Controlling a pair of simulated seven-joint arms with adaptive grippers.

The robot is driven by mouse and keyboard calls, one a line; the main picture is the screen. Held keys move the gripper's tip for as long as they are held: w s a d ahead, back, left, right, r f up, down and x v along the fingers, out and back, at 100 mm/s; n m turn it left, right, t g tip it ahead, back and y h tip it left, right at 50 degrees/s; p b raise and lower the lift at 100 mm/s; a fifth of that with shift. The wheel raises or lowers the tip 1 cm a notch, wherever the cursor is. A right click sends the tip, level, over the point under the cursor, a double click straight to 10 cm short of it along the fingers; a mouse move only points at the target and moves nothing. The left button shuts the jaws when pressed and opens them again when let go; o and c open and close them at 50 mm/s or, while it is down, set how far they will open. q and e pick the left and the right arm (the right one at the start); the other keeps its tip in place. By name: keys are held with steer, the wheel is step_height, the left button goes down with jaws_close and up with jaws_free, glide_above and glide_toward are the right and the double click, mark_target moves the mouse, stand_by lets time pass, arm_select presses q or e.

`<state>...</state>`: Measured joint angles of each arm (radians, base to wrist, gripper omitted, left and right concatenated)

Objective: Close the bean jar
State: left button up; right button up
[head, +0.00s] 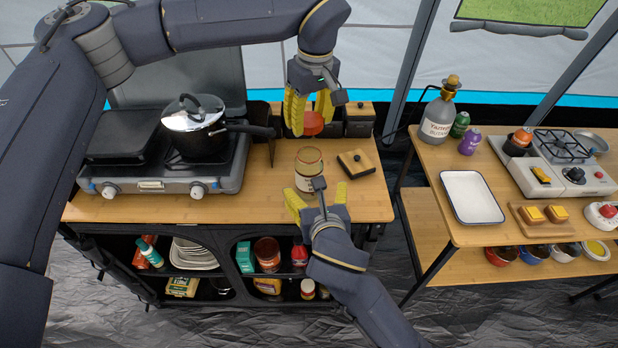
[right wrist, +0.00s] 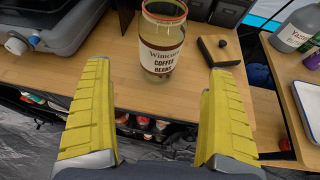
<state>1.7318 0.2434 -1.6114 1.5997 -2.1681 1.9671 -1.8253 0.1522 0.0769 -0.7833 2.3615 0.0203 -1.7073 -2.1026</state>
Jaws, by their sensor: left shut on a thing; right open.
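The bean jar (head: 309,181) stands upright on the wooden counter, clear with a cream label. My right gripper (head: 319,194) is open in front of the jar. In the right wrist view its fingers (right wrist: 159,66) are spread wide, with the jar beyond the tips and nothing gripped.
A wooden piece with a black knob (head: 356,162) lies right of the jar. Dark canisters (head: 359,120) stand behind. A stove (head: 165,183) with a pot (head: 194,135) is on the left. A second table on the right holds a white tray (head: 471,196) and a bottle (head: 438,118).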

mark_target(309, 145)
steer(key=shift+x, duration=6)
steer(key=shift+r, duration=0.1)
steer(key=shift+c, duration=0.3)
steer(key=c, duration=1.6)
arm_select(q)
steer(key=shift+f, duration=2.55)
steer(key=shift+f, duration=0.1)
steer(key=shift+f, duration=0.75)
steer(key=shift+f, duration=0.55)
